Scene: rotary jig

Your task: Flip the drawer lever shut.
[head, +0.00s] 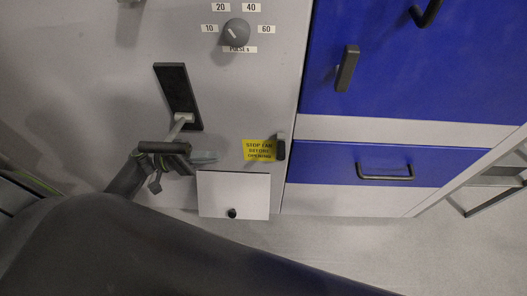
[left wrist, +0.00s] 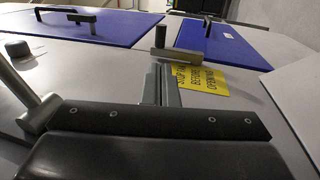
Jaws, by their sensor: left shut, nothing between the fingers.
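The small dark lever (head: 281,148) sits on the grey panel just right of the yellow warning sign (head: 258,150), above the right corner of a white drawer front (head: 215,190) with a black knob. In the left wrist view the lever (left wrist: 160,41) stands beyond the fingertips, beside the yellow sign (left wrist: 212,82). My left gripper (head: 214,157) is shut and empty. Its fingers (left wrist: 168,72) point right, toward the sign and lever, with a gap to the lever in the head view. My right gripper is not in view.
A slotted lever (head: 178,124) rises close beside my left gripper; its rod also shows in the left wrist view (left wrist: 16,87). A dial (head: 236,32) is above. Blue fronts (head: 400,70) with dark handles stand at right. My dark arm fills the lower left.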

